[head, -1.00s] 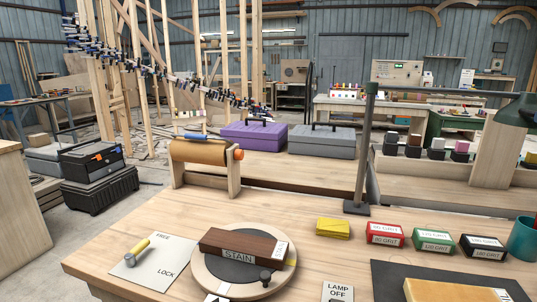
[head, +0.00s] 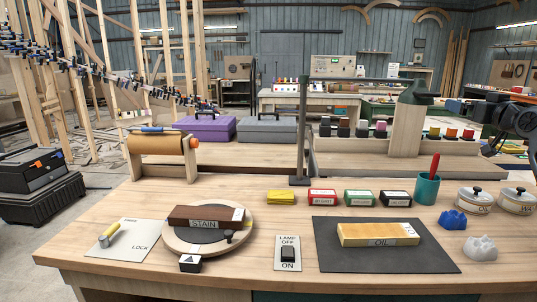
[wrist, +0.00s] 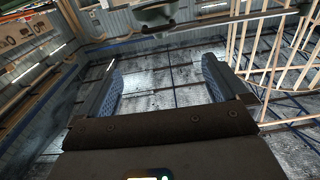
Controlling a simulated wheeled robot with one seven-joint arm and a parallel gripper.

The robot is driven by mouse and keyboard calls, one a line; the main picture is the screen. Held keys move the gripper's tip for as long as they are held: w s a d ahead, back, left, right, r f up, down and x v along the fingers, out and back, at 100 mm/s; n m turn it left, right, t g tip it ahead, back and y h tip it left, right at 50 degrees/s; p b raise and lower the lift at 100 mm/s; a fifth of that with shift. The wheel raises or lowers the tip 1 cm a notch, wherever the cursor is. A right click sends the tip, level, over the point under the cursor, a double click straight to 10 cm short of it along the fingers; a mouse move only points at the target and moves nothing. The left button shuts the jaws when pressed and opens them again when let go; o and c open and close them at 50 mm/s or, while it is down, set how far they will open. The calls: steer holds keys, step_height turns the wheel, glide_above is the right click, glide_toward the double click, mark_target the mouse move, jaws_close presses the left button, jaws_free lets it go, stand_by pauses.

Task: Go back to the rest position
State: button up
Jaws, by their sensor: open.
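My gripper (wrist: 161,88) shows in the wrist view with its two blue-padded fingers spread apart and nothing between them. It points up and away from the bench, toward the dark ceiling panels, wall and timber framing. In the head view a dark part that looks like my arm (head: 517,120) enters at the right edge, above the bench and clear of it. I cannot make out the fingertips there. A dark brown STAIN block (head: 206,218) lies on the round turntable (head: 180,243). A yellowish OIL block (head: 378,234) lies on the dark mat (head: 330,255).
The wooden bench (head: 110,215) fills the foreground. On it stand a lamp switch (head: 288,252), a FREE/LOCK plate (head: 125,241), grit boxes (head: 358,198), a teal cup (head: 427,188), lidded jars (head: 475,201) and crumpled cloths (head: 452,220). A lamp post (head: 302,130) rises behind.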

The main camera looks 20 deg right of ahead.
steer(key=a+f+m+y, duration=0.1)
steer(key=a+f, duration=1.8)
steer(key=f, duration=0.1)
steer(key=s+a+f+y, duration=0.1)
steer(key=s+a+f, duration=0.3)
steer(key=a+f, duration=0.3)
steer(key=s+a+f, duration=0.5)
steer(key=a, duration=0.4)
steer(key=s+a+f+g+y, duration=0.1)
steer(key=s+a+f, duration=0.2)
steer(key=s+a, duration=0.5)
steer(key=s+a+f+y, duration=0.15)
steer(key=s+a, duration=0.35)
steer(key=s, duration=0.5)
steer(key=s+a+r+n, duration=0.1)
steer(key=s+r+n, duration=0.1)
steer(key=s, duration=0.5)
steer(key=s+a+r+n+y, duration=0.1)
steer(key=s+a+r, duration=0.1)
steer(key=s, duration=0.4)
steer(key=s+a+r+n+y, duration=0.1)
steer(key=s+r+n, duration=0.1)
steer(key=s, duration=0.5)
steer(key=shift+s+a+r+n+g, duration=0.3)
steer(key=shift+s+r+g, duration=0.1)
steer(key=shift+r, duration=0.35)
steer(key=shift+y, duration=0.25)
